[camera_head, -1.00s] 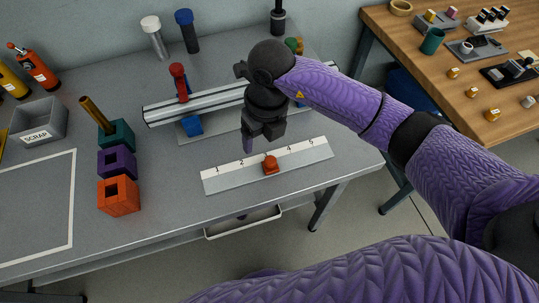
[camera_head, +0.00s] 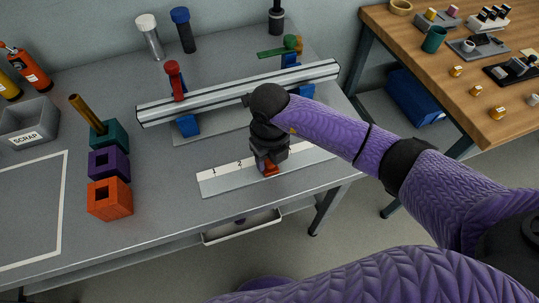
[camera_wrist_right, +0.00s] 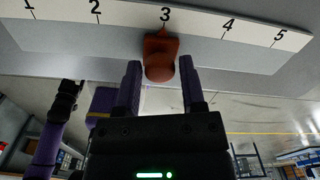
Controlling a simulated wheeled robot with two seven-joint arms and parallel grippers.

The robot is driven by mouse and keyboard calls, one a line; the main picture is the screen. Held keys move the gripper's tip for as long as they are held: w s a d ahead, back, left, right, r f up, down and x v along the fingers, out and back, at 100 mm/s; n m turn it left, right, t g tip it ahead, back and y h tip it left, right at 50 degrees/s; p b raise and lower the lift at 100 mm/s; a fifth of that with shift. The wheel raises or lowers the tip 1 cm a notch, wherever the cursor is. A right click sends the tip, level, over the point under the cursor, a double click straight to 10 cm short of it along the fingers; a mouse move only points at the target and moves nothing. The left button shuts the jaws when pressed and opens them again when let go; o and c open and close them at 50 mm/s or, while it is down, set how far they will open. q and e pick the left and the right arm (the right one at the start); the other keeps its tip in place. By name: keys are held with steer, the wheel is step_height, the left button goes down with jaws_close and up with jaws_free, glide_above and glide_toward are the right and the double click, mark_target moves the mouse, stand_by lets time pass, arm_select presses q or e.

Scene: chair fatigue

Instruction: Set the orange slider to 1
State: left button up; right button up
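The orange slider (camera_head: 271,170) sits on a grey scale plate (camera_head: 222,183) with a white strip numbered 1 to 5. In the right wrist view the slider (camera_wrist_right: 160,55) has its pointer at 3. My right gripper (camera_wrist_right: 160,80) is open, with one dark finger on each side of the slider's knob; whether the fingers touch it I cannot tell. In the head view the right gripper (camera_head: 268,163) is down at the slider and hides part of it and the scale's right numbers.
A rail with red and green clamps (camera_head: 240,94) lies behind the scale. Orange, purple and teal blocks (camera_head: 110,199) stand to the left, near a grey scrap bin (camera_head: 28,124). A drawer (camera_head: 242,228) hangs under the table's front edge. The table around the scale's left end is clear.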

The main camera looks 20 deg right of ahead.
jaws_close()
stand_by(1.1)
